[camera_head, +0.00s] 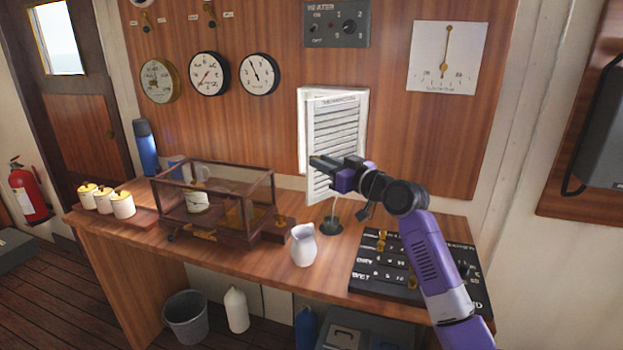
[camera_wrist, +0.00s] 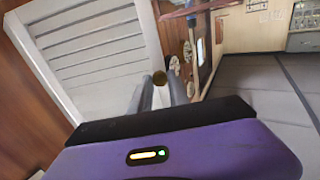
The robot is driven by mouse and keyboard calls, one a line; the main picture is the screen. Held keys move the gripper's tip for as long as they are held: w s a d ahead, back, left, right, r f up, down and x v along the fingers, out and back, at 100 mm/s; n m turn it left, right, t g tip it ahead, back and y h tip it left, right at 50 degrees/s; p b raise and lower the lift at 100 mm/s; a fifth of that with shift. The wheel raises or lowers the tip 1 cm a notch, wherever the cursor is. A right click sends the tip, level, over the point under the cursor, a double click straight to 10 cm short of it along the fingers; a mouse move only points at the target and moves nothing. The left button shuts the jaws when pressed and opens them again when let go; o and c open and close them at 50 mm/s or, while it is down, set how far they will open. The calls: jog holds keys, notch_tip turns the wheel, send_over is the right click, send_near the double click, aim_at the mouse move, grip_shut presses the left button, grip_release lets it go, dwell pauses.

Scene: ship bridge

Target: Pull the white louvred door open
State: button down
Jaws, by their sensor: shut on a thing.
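The white louvred door (camera_head: 336,125) is on the wood-panelled wall in the head view. It stands a little out from its white frame (camera_head: 302,135), slightly ajar. In the wrist view the louvred door (camera_wrist: 95,50) fills the upper left. My gripper (camera_head: 320,162) is at the door's lower part, its fingers reaching left across the louvres. The fingers partly hide the knob's mounting.
Below the door is a wooden counter (camera_head: 335,262) with a white jug (camera_head: 303,245), a glass-sided case (camera_head: 215,200) and a black switch panel (camera_head: 375,272). A small dark-based stand (camera_head: 331,227) is under my gripper. Gauges (camera_head: 209,74) hang left of the door.

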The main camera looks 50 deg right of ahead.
jog(key=s+d+n+y+b, duration=0.1)
jog(key=s+n+y+b, duration=0.3)
jog(key=s+y+b, duration=0.3)
jog(key=s+b, duration=0.1)
jog(key=b, duration=0.2)
jog(key=shift+d+n, duration=0.25)
jog(key=shift+n, duration=0.05)
jog(key=c, duration=1.3)
grip_release()
jog(key=shift+o, duration=0.2)
jog(key=shift+d, duration=0.1)
jog(key=s+d, duration=0.1)
jog(key=s, duration=0.6)
jog(key=shift+s+d+b, duration=0.15)
jog(key=shift+s+b, duration=0.2)
jog(key=shift+b, duration=0.1)
